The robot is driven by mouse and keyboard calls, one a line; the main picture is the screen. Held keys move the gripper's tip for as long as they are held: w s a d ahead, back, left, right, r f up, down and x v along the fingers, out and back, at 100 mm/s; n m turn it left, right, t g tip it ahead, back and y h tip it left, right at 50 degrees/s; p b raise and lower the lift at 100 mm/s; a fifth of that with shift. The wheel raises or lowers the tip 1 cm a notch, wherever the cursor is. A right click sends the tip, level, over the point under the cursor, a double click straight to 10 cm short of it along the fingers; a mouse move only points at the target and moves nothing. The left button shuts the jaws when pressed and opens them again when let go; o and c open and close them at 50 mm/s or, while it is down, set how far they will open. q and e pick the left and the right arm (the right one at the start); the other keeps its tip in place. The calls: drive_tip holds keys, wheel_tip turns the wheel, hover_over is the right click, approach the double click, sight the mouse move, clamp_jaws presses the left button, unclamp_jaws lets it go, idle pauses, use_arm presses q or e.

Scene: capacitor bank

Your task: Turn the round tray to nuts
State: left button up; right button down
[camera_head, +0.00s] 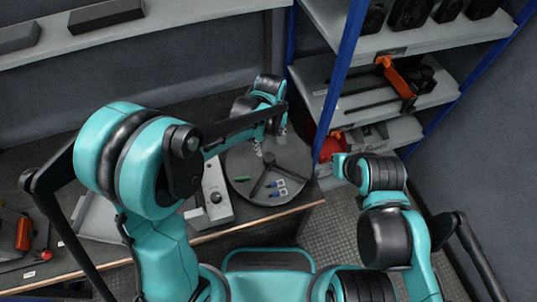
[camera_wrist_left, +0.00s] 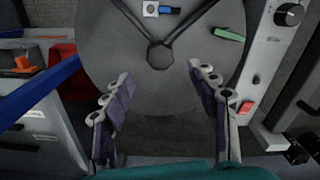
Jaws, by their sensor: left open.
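The round tray (camera_head: 238,162) is a grey disc with dark spokes from a central hub, lying on the workbench in the head view. A green piece (camera_head: 241,179) and blue-and-white pieces (camera_head: 279,188) lie in separate sections. In the left wrist view the tray (camera_wrist_left: 110,50) fills the upper middle, with the green piece (camera_wrist_left: 230,34) at right and a blue piece (camera_wrist_left: 168,10) at top. My left gripper (camera_head: 268,148) is over the tray's far side. In the wrist view its fingers (camera_wrist_left: 161,90) are apart with nothing between them. My right gripper does not show; its arm is at right.
A grey box with a knob and red switch (camera_wrist_left: 265,70) stands left of the tray in the head view. Blue-posted shelving (camera_head: 345,70) stands close to its right, with a red bin (camera_head: 328,143). The bench's front edge (camera_head: 260,222) runs just before the tray.

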sight(269, 157)
use_arm(q)
wheel_tip(269, 157, down, 7)
drive_tip(key=b, duration=0.2)
drive_tip(key=shift+f+b, duration=0.15)
drive_tip(key=shift+b, duration=0.15)
clamp_jaws()
